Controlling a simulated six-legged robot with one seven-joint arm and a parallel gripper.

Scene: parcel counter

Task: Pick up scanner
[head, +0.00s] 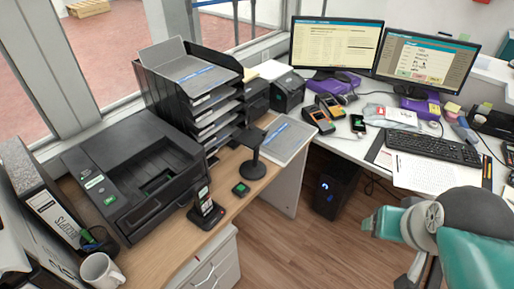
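The scanner is not certain to pick out. A black device on a thin post with a round base (254,148) stands at the right edge of the wooden desk and looks like a desk scanner on a stand. Two orange-and-black handheld devices (318,119) lie on the white counter at the back, left of the monitors, and could also be scanners. A large black printer-like machine (140,170) fills the left of the wooden desk. I make out no gripper fingers; teal and grey jointed parts at the lower right seem to be mine.
A cordless phone (206,211) in its cradle and a small black-and-green device (241,188) stand near the post. A black tray stack (205,100) rises behind. A mug (101,270) is at lower left. The keyboard (432,147) is on the white counter. Open floor (305,235) lies between.

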